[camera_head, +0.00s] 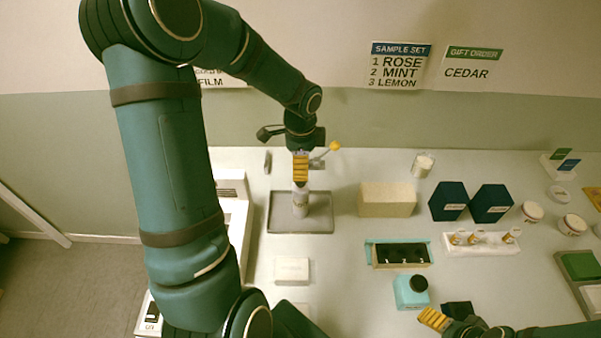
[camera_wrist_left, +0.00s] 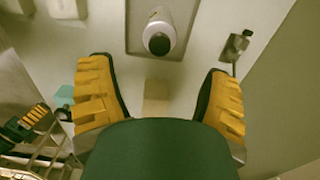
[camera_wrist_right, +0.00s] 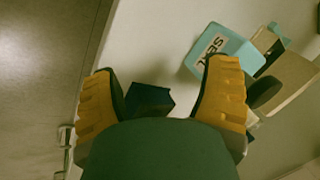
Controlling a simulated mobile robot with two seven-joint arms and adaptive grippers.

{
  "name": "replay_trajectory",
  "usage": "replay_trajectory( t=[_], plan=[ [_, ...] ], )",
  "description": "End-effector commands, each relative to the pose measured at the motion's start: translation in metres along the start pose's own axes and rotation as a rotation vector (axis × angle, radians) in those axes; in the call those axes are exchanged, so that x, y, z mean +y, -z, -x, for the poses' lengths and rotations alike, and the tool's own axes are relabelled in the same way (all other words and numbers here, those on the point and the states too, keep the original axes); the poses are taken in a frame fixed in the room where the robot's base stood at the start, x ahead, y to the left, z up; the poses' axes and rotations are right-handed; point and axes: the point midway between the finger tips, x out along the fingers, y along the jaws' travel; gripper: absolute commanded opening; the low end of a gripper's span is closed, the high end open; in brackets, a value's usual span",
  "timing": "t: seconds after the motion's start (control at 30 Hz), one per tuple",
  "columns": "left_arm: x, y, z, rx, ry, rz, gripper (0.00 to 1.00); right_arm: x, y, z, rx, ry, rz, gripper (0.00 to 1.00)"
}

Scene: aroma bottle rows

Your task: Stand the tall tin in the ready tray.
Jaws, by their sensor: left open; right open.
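The tall tin (camera_head: 300,203) is a pale cylinder with lettering, standing upright on the grey tray (camera_head: 285,226). In the left wrist view the tin (camera_wrist_left: 160,22) shows a dark round top and stands inside the tray's rim (camera_wrist_left: 127,30). My left gripper (camera_head: 301,168) is above and behind the tin in the head view and partly hides its top. Its fingers are spread, and the left wrist view shows nothing between them, with the tin beyond the tips. My right gripper (camera_head: 434,320) is open and empty at the front right, near a dark blue object (camera_wrist_right: 148,100).
A tan box (camera_head: 387,200), two dark blue boxes (camera_head: 449,201) and a teal-edged holder (camera_head: 400,265) stand right of the tray. A white block (camera_head: 292,270) lies in front of it.

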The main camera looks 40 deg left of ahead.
Motion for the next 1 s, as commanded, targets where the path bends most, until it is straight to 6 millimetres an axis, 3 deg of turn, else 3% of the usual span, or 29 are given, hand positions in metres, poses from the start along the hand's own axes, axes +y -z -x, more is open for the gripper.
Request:
replay_trajectory(
  t=[0.27, 0.37, 0.43, 0.57, 0.7, 0.83, 1.0],
  plan=[
    [0.0, 0.0, 0.013, 0.001, -0.001, 0.0, 0.78, 0.0, 0.0, 0.0, 0.0, 0.0, 0.0, 0.75],
    [0.007, 0.011, 0.002, 0.024, -0.013, 0.018, 0.78, 0.0, 0.0, 0.0, 0.0, 0.0, 0.0, 0.75],
    [0.019, 0.031, -0.015, 0.07, -0.033, 0.058, 0.78, 0.0, 0.0, 0.0, 0.0, 0.0, 0.0, 0.75],
    [0.066, 0.087, -0.066, 0.194, -0.112, 0.231, 0.78, 0.0, 0.0, 0.0, 0.0, 0.0, 0.0, 0.75],
    [0.132, 0.135, -0.117, 0.287, -0.214, 0.513, 0.78, 0.0, 0.0, 0.0, 0.0, 0.0, 0.0, 0.75],
    [0.182, 0.153, -0.149, 0.31, -0.267, 0.764, 0.78, 0.0, 0.0, 0.0, 0.0, 0.0, 0.0, 0.75],
    [0.217, 0.154, -0.17, 0.309, -0.277, 0.971, 0.78, 0.0, 0.0, 0.001, 0.0, 0.0, 0.0, 0.75]
  ],
)
